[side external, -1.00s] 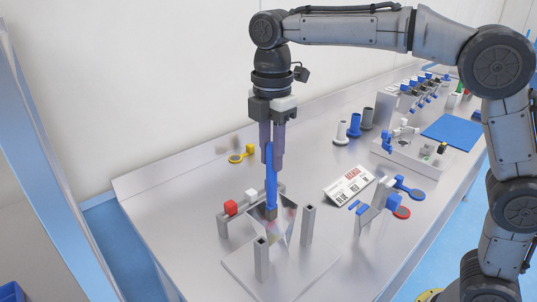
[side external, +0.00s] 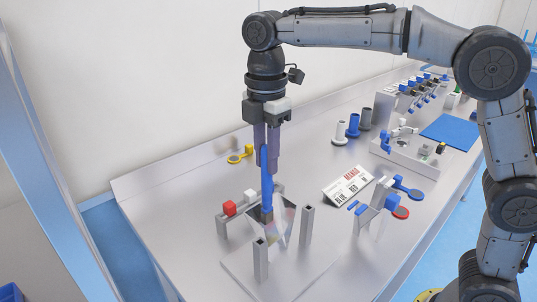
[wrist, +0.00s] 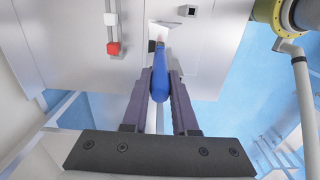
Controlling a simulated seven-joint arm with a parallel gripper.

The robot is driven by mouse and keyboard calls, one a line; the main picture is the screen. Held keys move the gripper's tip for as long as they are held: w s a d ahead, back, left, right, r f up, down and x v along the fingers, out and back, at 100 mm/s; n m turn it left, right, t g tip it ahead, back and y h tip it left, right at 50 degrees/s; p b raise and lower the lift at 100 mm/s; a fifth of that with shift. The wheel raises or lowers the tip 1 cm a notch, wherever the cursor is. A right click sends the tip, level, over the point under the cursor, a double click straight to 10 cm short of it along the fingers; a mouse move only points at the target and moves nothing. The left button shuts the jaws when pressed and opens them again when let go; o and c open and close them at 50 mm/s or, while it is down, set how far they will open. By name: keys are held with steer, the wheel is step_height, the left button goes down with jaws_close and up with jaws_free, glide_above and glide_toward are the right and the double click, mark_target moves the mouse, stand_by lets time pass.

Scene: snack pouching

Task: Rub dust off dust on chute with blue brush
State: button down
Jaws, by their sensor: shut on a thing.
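My gripper (side external: 266,147) is shut on the blue brush (side external: 267,185) and holds it upright, bristle end down. In the wrist view the blue brush (wrist: 160,82) lies between the two fingers of my gripper (wrist: 160,95). The brush's dark lower end is at the top of the clear, shiny chute (side external: 279,226), at its left part. I cannot tell whether it touches the chute. In the wrist view the chute (wrist: 164,30) is mostly hidden past the brush. Dust on the chute cannot be made out.
A rail with a red block (side external: 229,208) and a white block (side external: 249,195) stands just left of the brush. Grey posts (side external: 305,226) flank the chute. A printed card (side external: 348,186), a blue and red stand (side external: 378,205) and a yellow scoop-like piece (side external: 240,154) are around it.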

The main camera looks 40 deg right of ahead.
steer(key=shift+d, duration=0.1)
steer(key=shift+d, duration=0.55)
steer(key=shift+a, duration=0.2)
stand_by(0.3)
steer(key=shift+a, duration=0.45)
steer(key=shift+d, duration=0.15)
steer(key=shift+d, duration=0.5)
stand_by(0.4)
steer(key=shift+a, duration=0.65)
steer(key=shift+d, duration=0.15)
